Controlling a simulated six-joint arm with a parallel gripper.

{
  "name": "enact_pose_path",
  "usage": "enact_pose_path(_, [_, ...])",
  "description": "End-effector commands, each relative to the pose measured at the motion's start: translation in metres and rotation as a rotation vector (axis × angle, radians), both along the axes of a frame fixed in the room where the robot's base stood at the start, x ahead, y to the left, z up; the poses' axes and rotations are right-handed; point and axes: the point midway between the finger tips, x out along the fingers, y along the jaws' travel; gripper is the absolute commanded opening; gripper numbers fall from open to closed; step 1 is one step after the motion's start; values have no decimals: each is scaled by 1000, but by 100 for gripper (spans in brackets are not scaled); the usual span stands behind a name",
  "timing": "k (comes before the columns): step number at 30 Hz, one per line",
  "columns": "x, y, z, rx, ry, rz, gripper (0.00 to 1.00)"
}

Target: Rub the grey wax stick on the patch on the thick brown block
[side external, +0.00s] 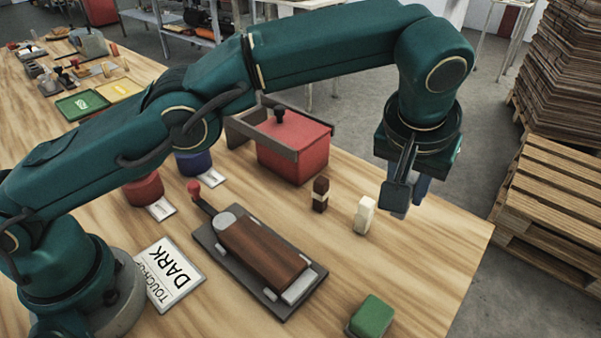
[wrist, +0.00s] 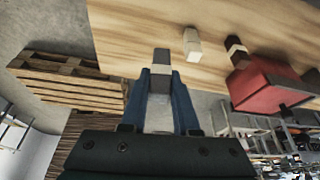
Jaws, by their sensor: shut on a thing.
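My gripper (wrist: 161,88) is shut on the grey wax stick (wrist: 162,58), whose end sticks out past the blue fingers in the wrist view. In the side external view my gripper (side external: 407,195) hangs over the right part of the table, to the right of the cream stick. The thick brown block (side external: 262,250) lies in a dark holder (side external: 215,247) with light grey pieces at its ends, left of and nearer the camera than my gripper. They are well apart. I cannot make out a patch on the block. The block is not in the wrist view.
A cream stick (side external: 364,215) and a dark brown stick with a pale band (side external: 320,194) stand between gripper and block. A red box (side external: 293,150) stands behind. A green block (side external: 371,315) lies in front. A DARK touch-up sign (side external: 170,272) is left of the holder.

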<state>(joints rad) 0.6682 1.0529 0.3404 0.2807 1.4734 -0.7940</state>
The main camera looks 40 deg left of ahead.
Motion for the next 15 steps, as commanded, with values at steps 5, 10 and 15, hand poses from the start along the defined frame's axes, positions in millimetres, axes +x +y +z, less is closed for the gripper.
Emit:
enact_pose_path(5, [-8, 7, -6, 1, 0, 136, 0])
enact_pose_path(10, [-26, 21, -12, 4, 0, 384, 0])
enact_pose_path(15, [-53, 42, -12, 5, -1, 701, 0])
